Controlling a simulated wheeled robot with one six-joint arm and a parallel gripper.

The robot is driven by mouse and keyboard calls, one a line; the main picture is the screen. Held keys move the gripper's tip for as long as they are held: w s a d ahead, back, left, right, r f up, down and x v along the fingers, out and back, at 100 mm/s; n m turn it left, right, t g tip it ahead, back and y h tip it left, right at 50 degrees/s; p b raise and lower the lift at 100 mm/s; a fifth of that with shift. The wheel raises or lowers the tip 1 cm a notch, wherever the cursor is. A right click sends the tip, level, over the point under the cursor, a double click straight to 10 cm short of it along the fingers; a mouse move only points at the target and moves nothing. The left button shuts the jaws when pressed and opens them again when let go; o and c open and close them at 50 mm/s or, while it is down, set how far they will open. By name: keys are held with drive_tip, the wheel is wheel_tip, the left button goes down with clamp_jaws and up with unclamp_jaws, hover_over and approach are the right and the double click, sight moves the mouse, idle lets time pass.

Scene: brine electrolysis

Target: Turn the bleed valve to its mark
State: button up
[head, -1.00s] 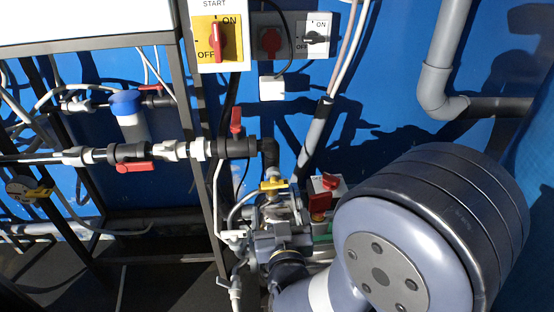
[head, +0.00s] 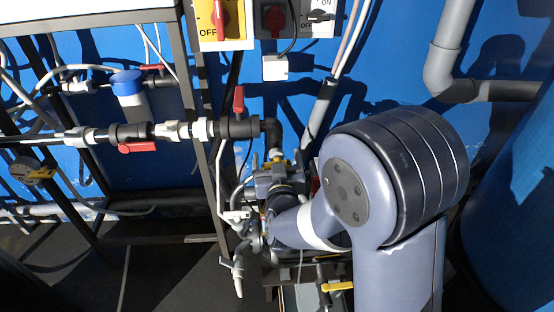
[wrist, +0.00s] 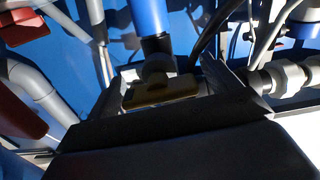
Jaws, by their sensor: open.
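A small valve with a yellow handle (wrist: 165,92), which I take for the bleed valve, is close in front of my gripper (wrist: 175,85) in the wrist view. The handle lies roughly crosswise between my two dark fingers, which are apart. I cannot tell whether either finger touches it. In the head view only a bit of the yellow handle (head: 277,157) shows below the dark elbow pipe, just beyond my gripper (head: 276,170). My wrist hides the rest. I cannot make out a mark.
Red-handled valves sit on the horizontal pipe (head: 180,130) to the left. A yellow switch box (head: 222,18) hangs above. Another yellow handle (head: 338,286) is low beside my arm. A grey frame post (head: 205,170) stands close left; a blue tank is at right.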

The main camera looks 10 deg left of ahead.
drive_tip(key=c, duration=1)
drive_tip(key=shift+f+m+b, duration=0.15)
drive_tip(key=shift+m+b, duration=0.25)
drive_tip(key=shift+b, duration=0.45)
drive_tip(key=shift+r, duration=0.2)
drive_tip(key=o, duration=1)
drive_tip(key=shift+s, duration=0.15)
